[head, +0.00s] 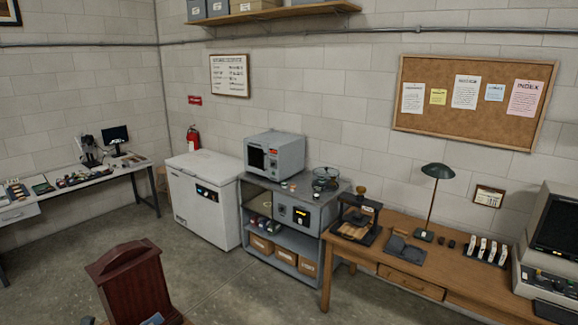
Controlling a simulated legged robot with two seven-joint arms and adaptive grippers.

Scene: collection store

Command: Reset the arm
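Neither of my arms nor my grippers can be made out in the head view. No object is named by the task. A small dark shape and a bluish shape (153,319) show at the bottom edge, cut off by the frame, and I cannot tell what they are.
A dark red wooden chair (132,283) stands at the lower left. Along the walls are a white bench (136,168), a white chest freezer (204,203), a grey shelf cart (243,219) with a grey oven (275,155), and a wooden desk (390,262). Bare floor (245,287) lies between.

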